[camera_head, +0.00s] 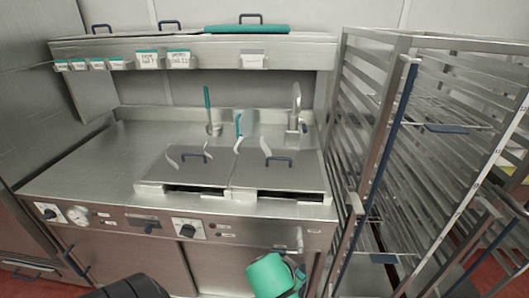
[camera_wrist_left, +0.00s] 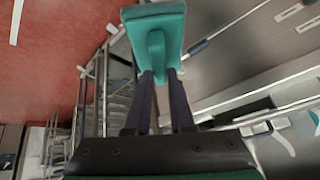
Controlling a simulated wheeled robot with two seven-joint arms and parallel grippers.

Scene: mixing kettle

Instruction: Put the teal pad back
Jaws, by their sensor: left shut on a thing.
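My left gripper (camera_wrist_left: 159,76) is shut on that grip, and the pad sticks out beyond the fingertips. My right gripper is not in view.
The steel kettle unit has two closed lids (camera_head: 188,168) with dark handles. A long teal item (camera_head: 247,29) lies on the upper shelf (camera_head: 210,48). A rack (camera_head: 385,160) stands close on the right. The left worktop (camera_head: 90,170) is clear.

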